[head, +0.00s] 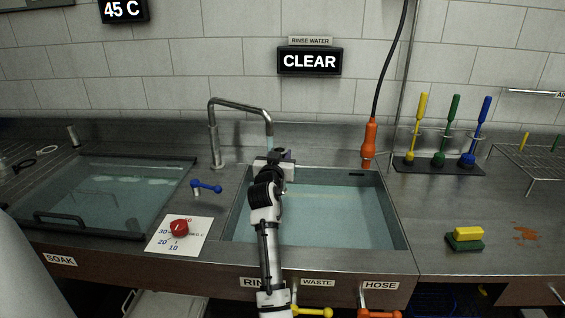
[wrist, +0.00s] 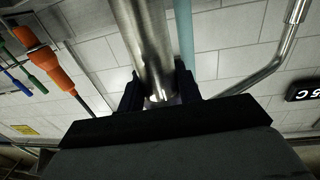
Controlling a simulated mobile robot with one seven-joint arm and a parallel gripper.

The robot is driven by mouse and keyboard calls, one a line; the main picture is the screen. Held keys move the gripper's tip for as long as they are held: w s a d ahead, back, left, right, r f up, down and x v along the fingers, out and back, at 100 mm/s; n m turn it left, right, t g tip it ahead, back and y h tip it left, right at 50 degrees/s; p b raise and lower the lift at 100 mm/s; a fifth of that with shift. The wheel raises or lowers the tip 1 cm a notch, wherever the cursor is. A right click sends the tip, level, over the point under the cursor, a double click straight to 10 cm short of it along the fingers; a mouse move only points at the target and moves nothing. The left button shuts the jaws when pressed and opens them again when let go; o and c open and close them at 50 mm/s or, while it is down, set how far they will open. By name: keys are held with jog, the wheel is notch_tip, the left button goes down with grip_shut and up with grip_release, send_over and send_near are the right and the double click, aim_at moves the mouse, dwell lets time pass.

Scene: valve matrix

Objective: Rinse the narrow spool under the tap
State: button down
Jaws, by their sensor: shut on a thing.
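My gripper (wrist: 160,95) is shut on the narrow spool (wrist: 145,40), a shiny metal cylinder that extends up out of the jaws in the wrist view. In the head view my gripper (head: 277,158) is over the back left of the rinse basin (head: 395,210), just below the end of the tap (head: 240,104); the spool is mostly hidden there by my arm. A pale blue water stream (wrist: 184,35) runs close beside the spool in the wrist view. I cannot tell whether it touches the spool. A blue lever (head: 206,186) sits left of the basin.
The rinse basin holds clear water; a display (head: 309,61) reads CLEAR. A red dial (head: 179,228) and the covered soak basin (head: 110,195) are at left. An orange hose nozzle (head: 369,140) hangs behind the basin. A brush rack (head: 440,165) and a sponge (head: 466,237) are at right.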

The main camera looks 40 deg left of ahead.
jog(key=shift+w+a+f+b, duration=0.2)
jog(key=shift+w+a+b, duration=0.5)
jog(key=shift+a+b, duration=0.25)
jog(key=shift+w+a+f+b, duration=0.2)
jog(key=shift+w+a+b, duration=0.5)
jog(key=shift+a+b, duration=0.25)
jog(key=shift+w+d, duration=0.15)
jog(key=shift+w+d, duration=0.25)
jog(key=shift+w, duration=0.1)
jog(key=shift+s, duration=0.1)
jog(key=shift+s+a+b, duration=0.35)
jog(key=shift+s+a, duration=0.05)
